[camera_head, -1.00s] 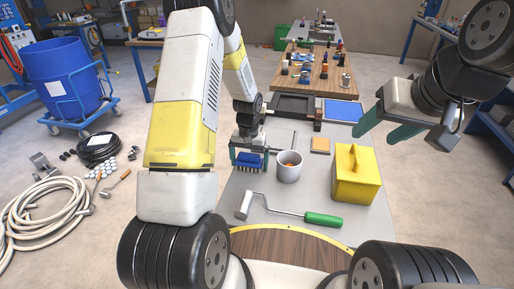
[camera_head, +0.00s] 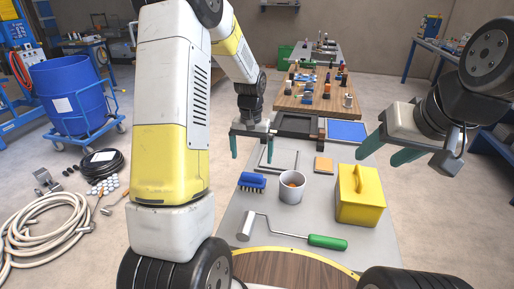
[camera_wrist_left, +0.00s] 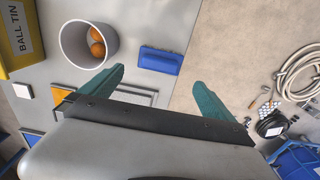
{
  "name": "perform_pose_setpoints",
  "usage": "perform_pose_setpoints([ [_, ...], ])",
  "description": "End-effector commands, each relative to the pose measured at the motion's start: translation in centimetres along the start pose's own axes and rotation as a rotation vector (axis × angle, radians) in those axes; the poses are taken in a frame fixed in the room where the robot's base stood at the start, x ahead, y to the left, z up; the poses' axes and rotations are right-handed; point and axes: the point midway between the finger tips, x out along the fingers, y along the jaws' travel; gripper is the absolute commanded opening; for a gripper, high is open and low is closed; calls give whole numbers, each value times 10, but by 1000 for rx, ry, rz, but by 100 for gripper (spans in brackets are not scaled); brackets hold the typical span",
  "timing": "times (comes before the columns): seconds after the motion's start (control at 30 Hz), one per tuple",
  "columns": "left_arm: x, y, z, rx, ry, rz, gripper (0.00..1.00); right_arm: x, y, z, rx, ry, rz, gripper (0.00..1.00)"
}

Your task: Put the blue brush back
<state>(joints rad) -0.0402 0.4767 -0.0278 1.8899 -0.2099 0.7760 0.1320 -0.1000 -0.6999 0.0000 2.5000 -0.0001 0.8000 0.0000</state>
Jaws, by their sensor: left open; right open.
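The blue brush (camera_head: 252,181) lies on the grey table, bristles facing the near side, just left of a white cup (camera_head: 292,187). It also shows in the left wrist view (camera_wrist_left: 161,60), beyond the fingertips and clear of them. My left gripper (camera_head: 251,148) is open and empty, behind the brush and apart from it. In the left wrist view its two green fingers (camera_wrist_left: 160,92) are spread wide with nothing between them. My right gripper (camera_head: 384,150) is open and empty at the right, above and beyond the table's right edge.
A yellow box (camera_head: 360,203) labelled BALL TIN stands right of the cup, which holds orange balls. A green-handled roller (camera_head: 290,236) lies in front. A thin grey frame (camera_head: 280,160), an orange square (camera_head: 323,164), a dark tray (camera_head: 298,124) and a blue pad (camera_head: 347,131) lie behind.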

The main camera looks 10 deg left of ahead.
Motion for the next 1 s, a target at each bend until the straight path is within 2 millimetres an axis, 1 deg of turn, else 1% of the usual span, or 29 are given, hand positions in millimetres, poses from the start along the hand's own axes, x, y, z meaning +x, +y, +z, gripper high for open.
perform_pose_setpoints([
  [0.03, -14, 0, 3, -1, 19, 5, 100, 0, 0, 0, 0, 0, 0, 56],
  [0.07, -22, 1, 6, -2, 30, 9, 100, 0, 0, 0, 0, 0, 0, 56],
  [0.17, -62, 2, 24, -4, 88, 25, 100, 0, 0, 0, 0, 0, 0, 56],
  [0.2, -79, 3, 33, -6, 115, 35, 100, 0, 0, 0, 0, 0, 0, 56],
  [0.27, -104, 5, 50, -5, 156, 48, 100, 0, 0, 0, 0, 0, 0, 56],
  [0.3, -119, 6, 62, -5, 183, 57, 100, 0, 0, 0, 0, 0, 0, 56],
  [0.37, -140, 8, 81, -4, 224, 71, 100, 0, 0, 0, 0, 0, 0, 56],
  [0.4, -152, 10, 94, -3, 251, 80, 100, 0, 0, 0, 0, 0, 0, 56],
  [0.47, -169, 12, 114, -1, 293, 94, 100, 0, 0, 0, 0, 0, 0, 56],
  [0.5, -178, 14, 128, 2, 320, 103, 100, 0, 0, 0, 0, 0, 0, 56],
  [0.63, -201, 19, 172, 7, 407, 131, 100, 0, 0, 0, 0, 0, 0, 56],
  [0.7, -208, 22, 193, 12, 447, 144, 100, 0, 0, 0, 0, 0, 0, 56],
  [0.8, -213, 26, 215, 16, 494, 159, 100, 0, 0, 0, 0, 0, 0, 56],
  [0.9, -214, 28, 229, 20, 522, 169, 100, 0, 0, 0, 0, 0, 0, 56],
  [1.0, -214, 29, 236, 22, 536, 173, 100, 0, 0, 0, 0, 0, 0, 56],
])
